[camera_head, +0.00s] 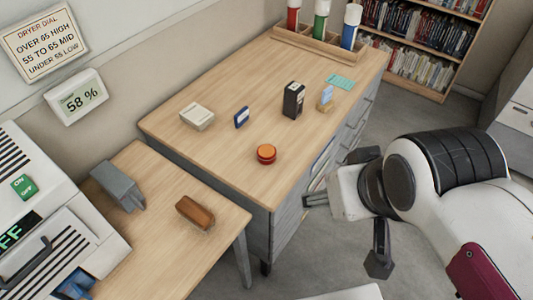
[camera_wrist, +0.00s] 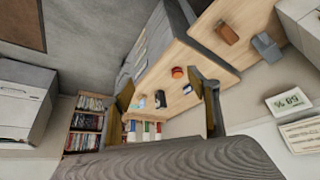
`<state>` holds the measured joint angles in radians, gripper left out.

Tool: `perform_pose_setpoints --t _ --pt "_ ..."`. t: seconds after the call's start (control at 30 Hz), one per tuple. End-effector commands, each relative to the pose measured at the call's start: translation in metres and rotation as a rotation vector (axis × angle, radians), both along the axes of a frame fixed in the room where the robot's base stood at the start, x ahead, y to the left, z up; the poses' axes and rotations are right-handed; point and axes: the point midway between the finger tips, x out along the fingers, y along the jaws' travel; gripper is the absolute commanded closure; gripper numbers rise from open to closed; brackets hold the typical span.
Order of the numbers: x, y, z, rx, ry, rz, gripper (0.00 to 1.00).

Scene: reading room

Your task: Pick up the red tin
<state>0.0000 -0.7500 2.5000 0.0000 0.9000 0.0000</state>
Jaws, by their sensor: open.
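The red tin is a small round orange-red tin (camera_head: 266,153) lying flat near the front edge of the wooden desk top (camera_head: 225,155). It also shows in the wrist view (camera_wrist: 177,72), between and beyond the fingers. My gripper (camera_head: 307,200) is beside the desk's drawer front, to the right of and apart from the tin. Its two spread fingers show in the wrist view (camera_wrist: 162,80), with nothing between them.
A cream box (camera_head: 197,116), a blue item (camera_head: 241,117), a black box (camera_head: 293,100) and a small wood-and-blue item (camera_head: 326,98) stand behind the tin. A rack of coloured tubes (camera_head: 305,38) is at the back. A lower table (camera_head: 155,205) holds a brown block (camera_head: 195,213) and grey object (camera_head: 118,187).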

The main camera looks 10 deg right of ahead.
Motion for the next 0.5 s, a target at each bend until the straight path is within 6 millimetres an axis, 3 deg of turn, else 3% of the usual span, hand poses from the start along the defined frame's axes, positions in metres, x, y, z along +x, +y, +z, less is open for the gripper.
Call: perform_pose_setpoints --t 0.27,0.5 --pt "0.005 -0.003 0.001 -0.009 -0.006 -0.004 0.40" --pt "0.038 -0.023 0.007 -0.075 -0.048 -0.020 0.40"
